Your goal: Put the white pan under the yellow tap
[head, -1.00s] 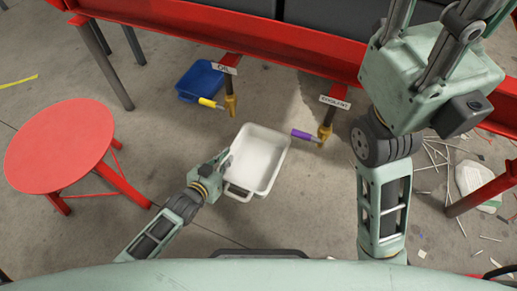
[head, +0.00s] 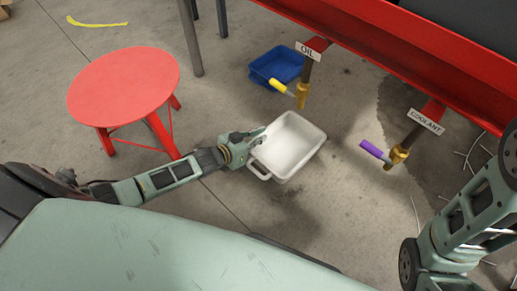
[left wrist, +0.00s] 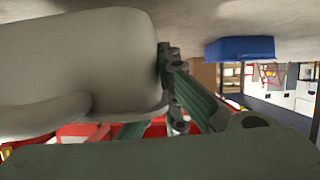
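The white pan (head: 290,145), a rectangular open tray with a handle at its near-left end, is upright in the middle of the head view. It also fills the upper left of the left wrist view (left wrist: 80,60). My left gripper (head: 258,137) is at its left rim; its fingers (left wrist: 178,95) appear closed on the pan's edge. The yellow tap (head: 302,95), with a yellow handle under the OIL label, is just behind the pan, not over its middle. Whether the pan touches the floor is unclear. My right gripper is out of view.
A blue bin (head: 277,66) sits behind the yellow tap and also shows in the wrist view (left wrist: 240,48). A purple-handled tap (head: 396,156) under COOLANT is to the right. A red stool (head: 125,88) stands left. The red skid beam (head: 390,50) runs behind.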

